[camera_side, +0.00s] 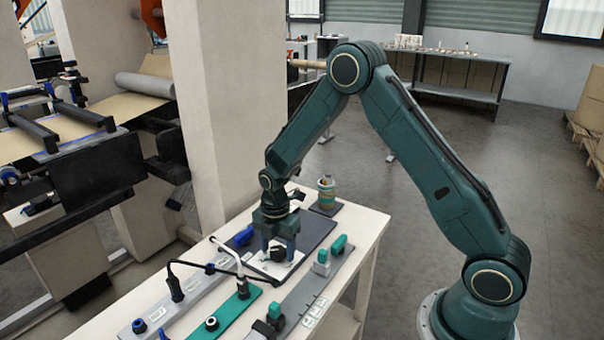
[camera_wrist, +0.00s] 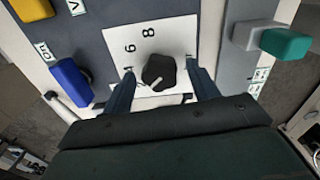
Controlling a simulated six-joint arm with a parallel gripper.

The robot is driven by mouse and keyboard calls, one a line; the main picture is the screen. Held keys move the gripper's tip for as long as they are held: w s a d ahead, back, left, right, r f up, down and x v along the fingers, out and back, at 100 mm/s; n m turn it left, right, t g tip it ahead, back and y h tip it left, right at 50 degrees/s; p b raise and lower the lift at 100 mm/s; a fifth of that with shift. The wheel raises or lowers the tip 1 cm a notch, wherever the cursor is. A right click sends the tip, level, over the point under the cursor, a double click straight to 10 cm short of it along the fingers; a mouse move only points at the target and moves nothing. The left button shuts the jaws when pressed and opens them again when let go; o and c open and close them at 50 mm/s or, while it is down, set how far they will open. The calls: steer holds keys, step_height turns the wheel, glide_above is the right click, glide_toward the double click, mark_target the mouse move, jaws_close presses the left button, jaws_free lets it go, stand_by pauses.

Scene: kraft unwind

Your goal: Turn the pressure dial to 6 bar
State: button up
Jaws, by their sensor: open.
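The pressure dial is a black knob (camera_wrist: 158,72) on a white plate (camera_wrist: 178,32) with printed numbers. In the wrist view a 6 and an 8 are readable above and left of the knob. A thin white pointer line on the knob slants to the lower left, away from the 6. My gripper (camera_wrist: 161,76) is open, with one finger on each side of the knob; whether they touch it is unclear. In the side view my gripper (camera_side: 279,250) points down over the knob (camera_side: 278,255) at the bench. The lower part of the plate is hidden by my gripper.
A blue handle (camera_wrist: 72,82) stands left of the plate, and a green handle (camera_wrist: 286,45) stands to the right. In the side view, a green strip (camera_side: 226,317) with a lever and a grey strip (camera_side: 310,296) lie nearby. A small striped container (camera_side: 326,194) stands behind.

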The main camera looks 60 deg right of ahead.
steer(key=c, duration=1)
steer(key=shift+m, duration=0.3)
steer(key=m, duration=0.3)
steer(key=shift+m, duration=0.4)
steer(key=m, duration=0.3)
steer(key=shift+m, duration=0.4)
steer(key=m, duration=0.7)
steer(key=shift+m, duration=0.3)
